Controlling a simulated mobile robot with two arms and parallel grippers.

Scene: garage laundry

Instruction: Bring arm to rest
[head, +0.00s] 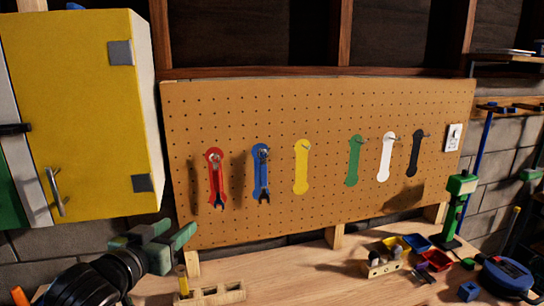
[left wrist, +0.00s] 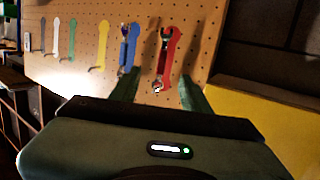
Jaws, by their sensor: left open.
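My left gripper (head: 182,237) is at the lower left of the head view, in front of the pegboard's lower left corner and above the workbench. Its two green fingers are apart and nothing is between them. The left wrist view shows the same fingers (left wrist: 158,92) pointing toward the pegboard (left wrist: 142,70), with a red wrench outline (left wrist: 172,50) beyond them. In the head view, wrenches hang on the red outline (head: 216,180) and the blue outline (head: 261,175) of the pegboard (head: 330,205). My right gripper is in neither view.
A yellow cabinet (head: 85,120) stands out on the left, close above my left arm. The wooden workbench (head: 300,275) holds a wooden block rack (head: 215,294) near the gripper.

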